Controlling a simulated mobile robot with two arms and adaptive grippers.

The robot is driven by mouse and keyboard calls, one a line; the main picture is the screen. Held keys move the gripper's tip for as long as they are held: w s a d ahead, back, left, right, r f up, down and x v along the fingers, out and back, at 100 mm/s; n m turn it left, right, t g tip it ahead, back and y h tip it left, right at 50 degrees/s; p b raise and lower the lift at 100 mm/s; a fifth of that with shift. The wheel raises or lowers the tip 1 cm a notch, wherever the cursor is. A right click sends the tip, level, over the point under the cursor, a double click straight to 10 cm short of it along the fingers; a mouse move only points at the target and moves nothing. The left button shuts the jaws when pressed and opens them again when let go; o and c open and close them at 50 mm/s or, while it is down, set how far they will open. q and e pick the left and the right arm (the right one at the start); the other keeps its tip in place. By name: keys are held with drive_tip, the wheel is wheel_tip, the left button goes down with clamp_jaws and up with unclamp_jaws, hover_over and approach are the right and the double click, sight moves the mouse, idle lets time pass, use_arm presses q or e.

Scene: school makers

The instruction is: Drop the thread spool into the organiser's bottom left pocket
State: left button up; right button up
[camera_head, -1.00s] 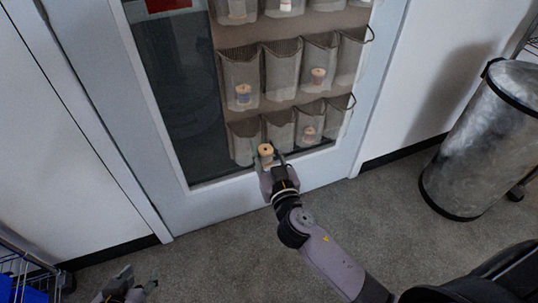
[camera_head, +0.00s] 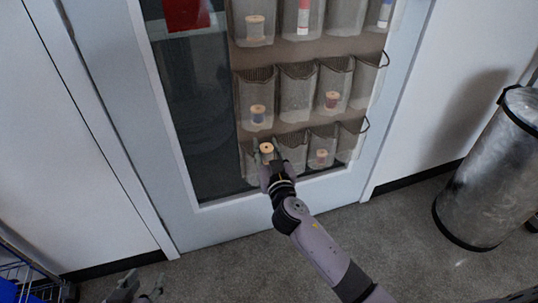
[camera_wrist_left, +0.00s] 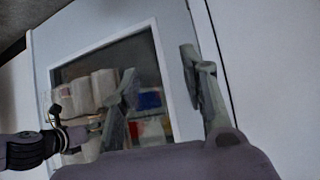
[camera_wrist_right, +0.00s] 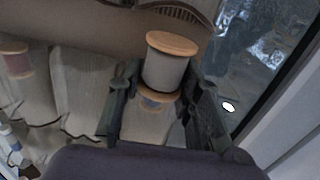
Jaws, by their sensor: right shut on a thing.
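The thread spool (camera_head: 266,148), with pale wooden ends and light grey thread, is held by my right gripper (camera_head: 267,157). It also shows between the fingers in the right wrist view (camera_wrist_right: 166,71). The organiser (camera_head: 240,56) hangs on the door, with rows of see-through pockets. Its bottom left pocket (camera_head: 249,162) is just left of and behind the spool, partly hidden by the gripper. In the head view the spool overlaps that pocket's right side; its depth to the rim is unclear. My left gripper (camera_head: 137,287) is low at the left, open and empty.
Other spools sit in pockets: a blue one (camera_head: 257,114), a reddish one (camera_head: 332,100) and a pink one (camera_head: 321,156). A grey metal bin (camera_head: 487,175) stands right of the door. The floor (camera_head: 230,265) before the door is clear.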

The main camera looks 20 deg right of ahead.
drive_tip(key=shift+w, duration=0.65)
drive_tip(key=w+b, duration=0.1)
drive_tip(key=w, duration=0.1)
drive_tip(key=shift+w, duration=0.3)
drive_tip(key=shift+w+a+b, duration=0.1)
drive_tip(key=shift+w+b, duration=0.35)
drive_tip(key=shift+w, duration=0.4)
use_arm(q)
drive_tip(key=w+d+r+t+h, duration=0.2)
drive_tip(key=w+r+t, duration=0.3)
drive_tip(key=r, duration=0.4)
drive_tip(key=shift+w+d+r+t, duration=0.15)
drive_tip(key=shift+w+d+t, duration=0.2)
drive_tip(key=shift+t, duration=0.35)
use_arm(e)
drive_tip(key=shift+w, duration=0.5)
use_arm(q)
drive_tip(key=shift+s, duration=0.1)
use_arm(e)
drive_tip(key=o, duration=0.9)
drive_tip(key=shift+o, duration=0.2)
